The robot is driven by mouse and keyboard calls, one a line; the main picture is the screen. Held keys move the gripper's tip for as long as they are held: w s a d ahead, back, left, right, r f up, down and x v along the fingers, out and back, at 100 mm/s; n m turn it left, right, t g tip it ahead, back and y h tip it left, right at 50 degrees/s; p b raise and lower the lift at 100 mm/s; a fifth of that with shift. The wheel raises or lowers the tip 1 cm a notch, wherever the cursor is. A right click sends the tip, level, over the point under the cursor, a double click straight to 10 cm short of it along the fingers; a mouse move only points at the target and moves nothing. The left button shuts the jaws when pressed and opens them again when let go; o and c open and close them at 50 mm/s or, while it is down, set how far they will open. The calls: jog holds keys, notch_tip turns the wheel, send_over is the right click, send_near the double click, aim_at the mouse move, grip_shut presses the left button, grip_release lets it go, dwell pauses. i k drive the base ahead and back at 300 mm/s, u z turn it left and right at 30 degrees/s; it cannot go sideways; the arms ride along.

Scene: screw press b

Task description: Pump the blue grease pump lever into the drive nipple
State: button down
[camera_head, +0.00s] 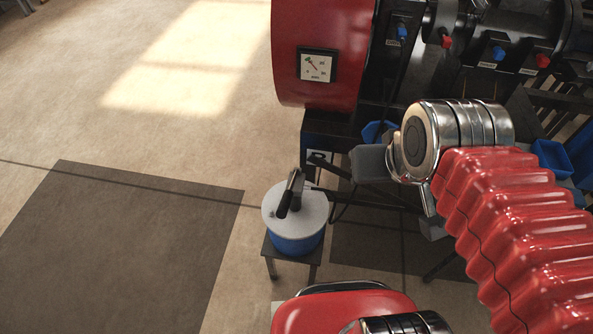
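The blue grease pump (296,242) is a blue drum with a pale lid, standing on a small dark stool. Its dark lever (291,193) rises tilted from the lid. My gripper (429,200) is mostly hidden behind my chrome wrist; only a thin metal piece shows below it, right of the pump and apart from the lever. I cannot see whether it is open or holds anything. On the machine are a blue fitting (402,32), a red fitting (446,40), and more blue and red ones to the right. Their labels are too small to read, so I cannot single out the drive nipple.
The machine's red housing (325,85) carries a square gauge (317,66). A grey block (370,163) and blue bins (552,157) are near my wrist. Dark stands and struts crowd the area right of the pump. The floor on the left is clear, with a dark mat (110,255).

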aim_at(282, 211)
jog(key=k, duration=1.3)
jog(key=u, duration=0.25)
jog(key=i, duration=0.8)
jog(key=u, duration=0.85)
jog(key=i, duration=0.55)
jog(key=u, duration=0.2)
